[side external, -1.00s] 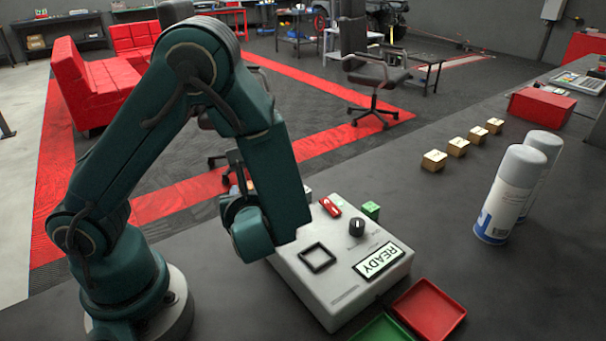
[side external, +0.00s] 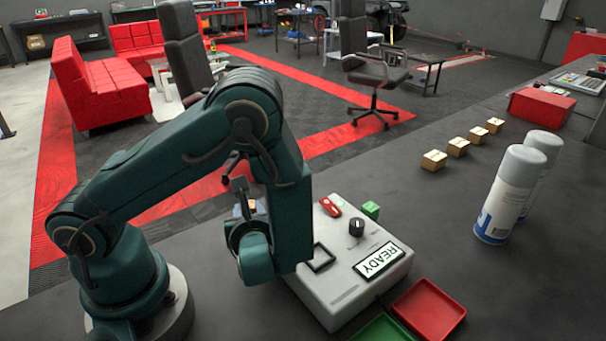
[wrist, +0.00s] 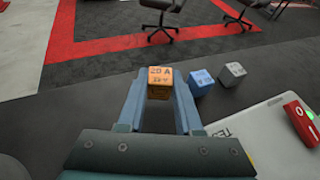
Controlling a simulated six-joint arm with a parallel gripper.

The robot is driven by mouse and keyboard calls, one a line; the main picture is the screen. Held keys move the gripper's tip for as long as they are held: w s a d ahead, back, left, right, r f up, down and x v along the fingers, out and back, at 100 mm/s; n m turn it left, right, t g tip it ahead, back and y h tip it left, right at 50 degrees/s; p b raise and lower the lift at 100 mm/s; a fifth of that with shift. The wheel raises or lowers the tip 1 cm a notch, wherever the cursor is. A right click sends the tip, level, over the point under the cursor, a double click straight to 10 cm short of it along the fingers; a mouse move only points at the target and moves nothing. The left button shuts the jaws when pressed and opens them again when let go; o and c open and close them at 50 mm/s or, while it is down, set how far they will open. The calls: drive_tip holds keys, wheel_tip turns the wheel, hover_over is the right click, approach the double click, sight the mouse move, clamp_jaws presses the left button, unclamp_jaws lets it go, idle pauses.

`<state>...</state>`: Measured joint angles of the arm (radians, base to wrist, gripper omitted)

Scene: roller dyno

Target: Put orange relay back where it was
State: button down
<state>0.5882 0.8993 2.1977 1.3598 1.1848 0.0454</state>
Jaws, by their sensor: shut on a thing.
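The orange relay (wrist: 160,82) is a small cube marked "20 A", held between the two blue fingers of my gripper (wrist: 160,90) in the wrist view. A blue relay (wrist: 201,82) and a grey relay (wrist: 231,74) stand to the right of it on the dark bench. In the side view my gripper (side external: 243,212) is low beside the left of the white tester box (side external: 345,283), mostly behind my own wrist. The relay is largely hidden there. I cannot tell whether it touches the bench.
The tester box carries a READY display (side external: 379,262), a black knob (side external: 357,226), a square black frame (side external: 318,258), a red switch (side external: 331,206) and a green block (side external: 371,209). Red (side external: 430,309) and green trays lie in front.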

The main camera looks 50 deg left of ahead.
drive_tip(key=shift+f, duration=0.4)
drive_tip(key=c, duration=0.6)
unclamp_jaws()
drive_tip(key=shift+d, duration=0.1)
